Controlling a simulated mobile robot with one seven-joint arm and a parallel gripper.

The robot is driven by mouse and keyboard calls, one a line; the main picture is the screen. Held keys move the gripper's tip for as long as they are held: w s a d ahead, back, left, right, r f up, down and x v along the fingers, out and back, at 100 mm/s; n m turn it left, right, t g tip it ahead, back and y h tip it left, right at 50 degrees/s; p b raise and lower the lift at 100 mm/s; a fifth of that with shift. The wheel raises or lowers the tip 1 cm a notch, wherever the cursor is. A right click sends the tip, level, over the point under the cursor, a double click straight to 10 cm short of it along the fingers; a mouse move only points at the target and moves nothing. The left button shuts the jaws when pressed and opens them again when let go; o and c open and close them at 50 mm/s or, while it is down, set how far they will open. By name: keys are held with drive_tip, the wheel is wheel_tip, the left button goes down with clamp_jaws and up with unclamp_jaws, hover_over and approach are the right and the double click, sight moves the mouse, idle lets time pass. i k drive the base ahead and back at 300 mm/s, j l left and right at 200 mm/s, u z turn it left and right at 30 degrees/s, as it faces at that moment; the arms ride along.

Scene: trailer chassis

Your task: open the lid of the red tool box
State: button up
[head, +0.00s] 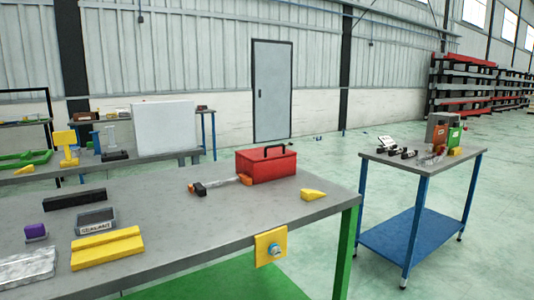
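The red tool box (267,166) stands on the grey workbench near its far right corner, seen in the head view. Its lid (262,155) looks shut, and a black handle (274,147) stands up on top. A long tool with a black end, a clear shaft and an orange end (222,183) lies just in front of and left of the box. Its orange end is close to the box's lower left corner; whether they touch I cannot tell. My gripper is not in view.
On the workbench (170,220) are a yellow wedge (312,194) right of the box, a yellow block (107,248), a grey tray (96,221) and a black bar (75,199). A yellow plate (270,247) hangs at the front edge. A blue-legged cart (410,235) stands right across open floor.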

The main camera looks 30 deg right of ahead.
sight(255, 155)
drive_tip(key=i+l+z, duration=0.2)
drive_tip(key=l, duration=0.25)
drive_tip(key=i+l+z, duration=0.15)
drive_tip(key=l, duration=0.25)
drive_tip(key=i+l+z, duration=0.2)
drive_tip(key=i+l, duration=0.1)
drive_tip(key=l, duration=0.05)
